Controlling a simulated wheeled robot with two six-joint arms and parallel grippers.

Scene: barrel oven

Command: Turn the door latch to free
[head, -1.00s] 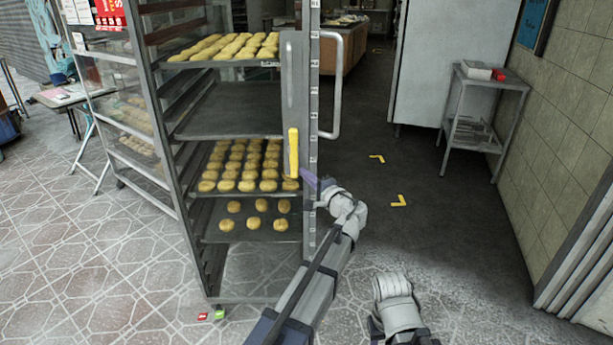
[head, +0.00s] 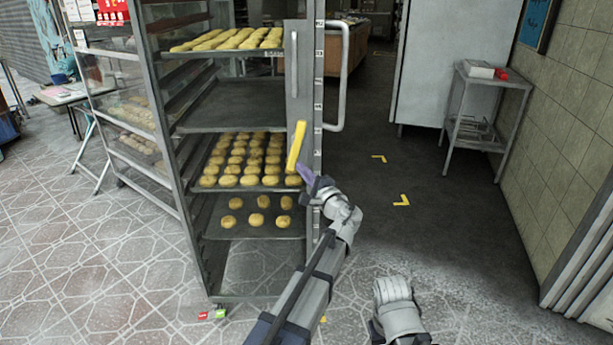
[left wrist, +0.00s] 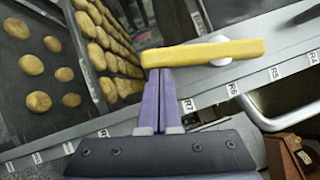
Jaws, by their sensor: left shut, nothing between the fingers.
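The door latch (head: 297,147) is a yellow bar on the grey metal upright of the rack. In the head view it leans a little, its top to the right of its lower end. In the left wrist view the latch (left wrist: 203,53) lies across the picture on a pale round pivot. My left gripper (head: 305,172) is shut and empty, its purple fingers at the latch's lower end. In the left wrist view the fingertips (left wrist: 160,75) meet the latch's left end and seem to touch it.
The rack holds trays of buns (head: 250,160) left of the latch. A grey bar handle (head: 343,75) stands out right of the upright. A small metal side table (head: 487,100) stands at the right wall. The dark floor between is clear apart from yellow corner marks.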

